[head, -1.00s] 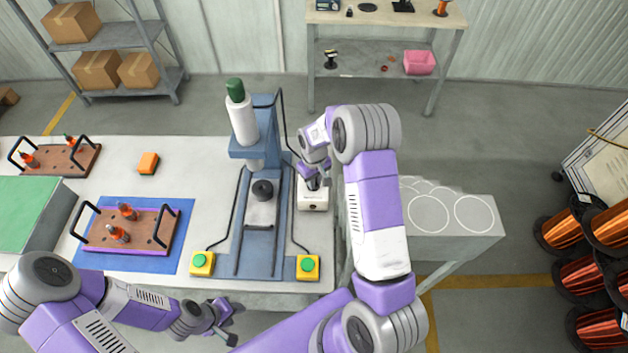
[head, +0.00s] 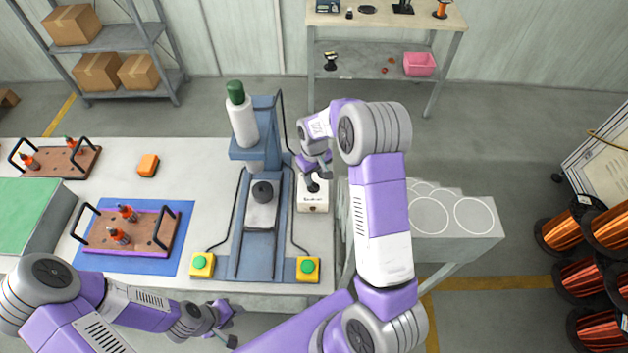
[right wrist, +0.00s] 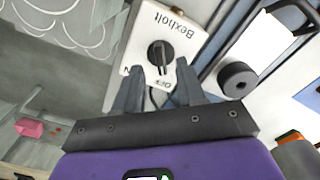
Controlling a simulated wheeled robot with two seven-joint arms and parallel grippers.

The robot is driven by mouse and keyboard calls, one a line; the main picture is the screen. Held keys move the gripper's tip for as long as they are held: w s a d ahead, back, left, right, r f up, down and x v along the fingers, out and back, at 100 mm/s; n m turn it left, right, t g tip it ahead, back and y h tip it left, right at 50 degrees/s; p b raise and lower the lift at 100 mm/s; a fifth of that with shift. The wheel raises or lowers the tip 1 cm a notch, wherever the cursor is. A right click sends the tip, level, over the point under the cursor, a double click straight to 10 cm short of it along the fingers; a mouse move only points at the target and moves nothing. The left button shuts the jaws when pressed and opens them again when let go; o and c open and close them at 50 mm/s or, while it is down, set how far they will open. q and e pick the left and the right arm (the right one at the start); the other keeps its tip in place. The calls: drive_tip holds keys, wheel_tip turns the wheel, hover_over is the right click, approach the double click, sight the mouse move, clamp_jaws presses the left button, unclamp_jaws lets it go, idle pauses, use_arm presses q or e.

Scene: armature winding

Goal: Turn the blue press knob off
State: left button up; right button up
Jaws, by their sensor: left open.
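The switch box (head: 312,204) is white and stands on the table right of the blue press (head: 258,237). In the right wrist view the box (right wrist: 188,30) reads "Bexholt" and carries a black knob (right wrist: 160,57). The knob's bar lies roughly toward the OFF mark. My right gripper (right wrist: 157,82) is open and empty, its fingers spread to either side just short of the knob. In the head view my right gripper (head: 314,179) is over the box, partly covering it. My left gripper (head: 226,326) is open, near the table's front edge, away from the box.
Two yellow boxes with green buttons (head: 202,265) (head: 307,269) stand at the press's front corners. Left are a blue mat (head: 187,215), a wooden tray (head: 150,228) and an orange block (head: 148,165).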

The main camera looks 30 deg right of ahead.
sight(314, 184)
drive_tip(key=shift+r, duration=1.75)
